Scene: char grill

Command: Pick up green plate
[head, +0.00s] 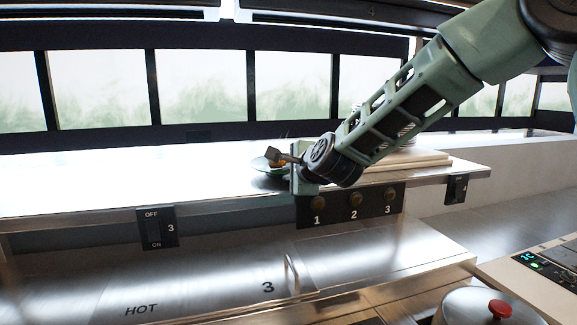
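My gripper (286,158) is at the right side of the plate, at the end of my arm reaching down from the upper right. A dark finger-like part shows over the plate. The gripper hides the plate's right part. The view is too small to tell whether the fingers touch or hold the plate.
The steel shelf (110,180) is clear to the left. Pale boards (425,162) and stacked white plates (405,150) lie behind my arm. Below are a switch panel (157,228), numbered knobs (354,200), a drawer handle (292,274) and a red-knobbed lid (490,307).

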